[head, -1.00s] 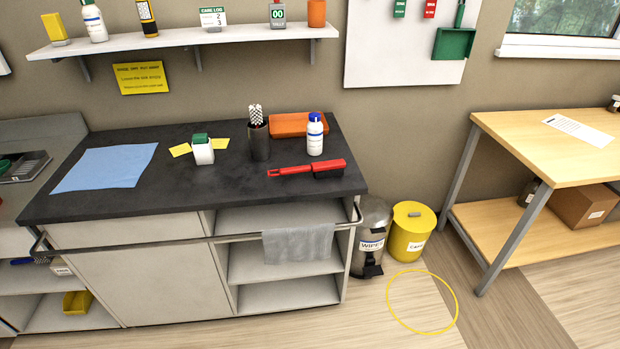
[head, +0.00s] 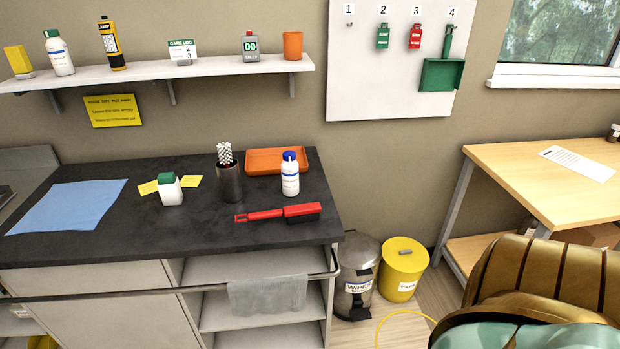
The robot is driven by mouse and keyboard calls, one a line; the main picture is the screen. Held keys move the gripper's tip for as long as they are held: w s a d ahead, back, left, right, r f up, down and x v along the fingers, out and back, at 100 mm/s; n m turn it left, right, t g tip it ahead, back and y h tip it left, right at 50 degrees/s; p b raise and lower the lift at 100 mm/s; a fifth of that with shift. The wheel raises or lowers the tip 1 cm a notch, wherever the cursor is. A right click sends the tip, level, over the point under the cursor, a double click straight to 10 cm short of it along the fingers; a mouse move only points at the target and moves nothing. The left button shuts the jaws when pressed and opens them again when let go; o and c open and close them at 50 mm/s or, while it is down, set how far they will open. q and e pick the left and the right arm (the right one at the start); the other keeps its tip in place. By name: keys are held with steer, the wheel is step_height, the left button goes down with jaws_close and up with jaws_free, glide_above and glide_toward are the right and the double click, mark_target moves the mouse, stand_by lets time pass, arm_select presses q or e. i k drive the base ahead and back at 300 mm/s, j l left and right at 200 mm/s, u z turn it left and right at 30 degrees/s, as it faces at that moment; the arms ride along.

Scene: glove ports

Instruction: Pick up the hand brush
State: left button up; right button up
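The hand brush (head: 279,213) is red with dark bristles. It lies on the dark counter (head: 110,222) near its right front edge. Its handle points left and its bristle head is at the right, bristles down. No gripper touches it. Neither of my grippers shows. A bronze and pale green part of my own body fills the lower right corner, well to the right of the brush.
A white bottle with a blue cap (head: 290,175), an orange tray (head: 277,160) and a dark cup of striped sticks (head: 229,180) stand behind the brush. A rail (head: 180,289) with a grey cloth (head: 267,295) runs along the counter front. A steel bin (head: 357,272) and a yellow bin (head: 402,270) stand at the right.

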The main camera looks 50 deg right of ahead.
mark_target(300, 213)
steer(key=i+l, duration=0.1)
steer(key=l, duration=0.75)
steer(key=i+l, duration=0.1)
steer(key=l, duration=1.6)
steer(key=i+l, duration=0.15)
steer(key=l, duration=0.75)
